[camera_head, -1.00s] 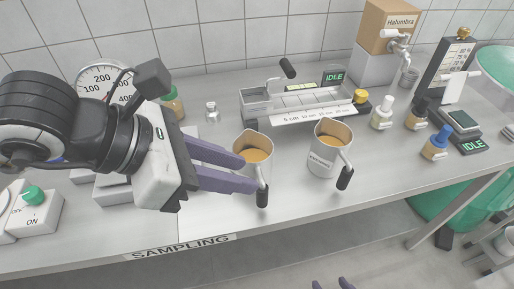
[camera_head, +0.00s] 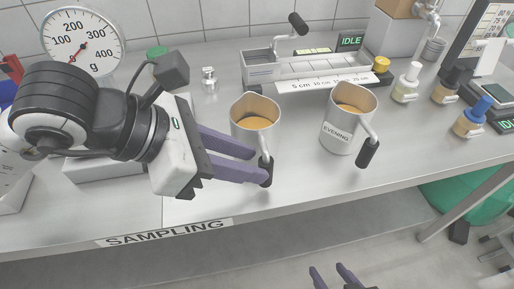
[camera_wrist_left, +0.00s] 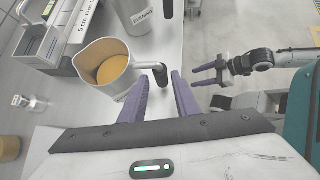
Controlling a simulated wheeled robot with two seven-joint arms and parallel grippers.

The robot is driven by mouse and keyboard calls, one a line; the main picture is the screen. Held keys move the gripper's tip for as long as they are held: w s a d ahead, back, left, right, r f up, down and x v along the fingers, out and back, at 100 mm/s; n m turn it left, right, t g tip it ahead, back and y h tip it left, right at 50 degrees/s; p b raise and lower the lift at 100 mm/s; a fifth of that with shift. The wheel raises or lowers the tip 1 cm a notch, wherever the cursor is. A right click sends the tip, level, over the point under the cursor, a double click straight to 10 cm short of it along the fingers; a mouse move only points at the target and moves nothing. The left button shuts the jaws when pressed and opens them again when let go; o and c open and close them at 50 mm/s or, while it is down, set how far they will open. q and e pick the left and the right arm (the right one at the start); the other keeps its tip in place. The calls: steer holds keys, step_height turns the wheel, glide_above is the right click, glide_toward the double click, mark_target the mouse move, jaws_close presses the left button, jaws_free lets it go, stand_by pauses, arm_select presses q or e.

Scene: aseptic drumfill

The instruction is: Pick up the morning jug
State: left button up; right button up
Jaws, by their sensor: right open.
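A metal jug (camera_head: 243,128) with orange-brown liquid stands upright on the steel bench; I can read no label on it. Its black-gripped handle (camera_head: 266,171) points toward the front. A second, similar jug (camera_head: 340,138), labelled EVENING, stands to its right. My left gripper (camera_head: 263,169) is at the unlabelled jug's handle. In the left wrist view its fingers (camera_wrist_left: 163,78) are apart, with the black handle end (camera_wrist_left: 159,70) at the gap between the tips; I cannot tell whether they touch it. My right gripper (camera_head: 331,274) is open and empty, low in front of the bench.
A metal trough device (camera_head: 262,68) with an IDLE display stands behind the jugs. Small bottles (camera_head: 407,82) stand to the right. A dial scale (camera_head: 82,42) is at the back left. The bench front near the SAMPLING label (camera_head: 165,234) is clear.

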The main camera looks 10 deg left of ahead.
arm_select(q)
steer(key=x, duration=0.9)
steer(key=shift+s+d+p, duration=0.1)
steer(key=shift+p, duration=0.3)
jaws_close()
stand_by(0.8)
steer(key=shift+r, duration=0.15)
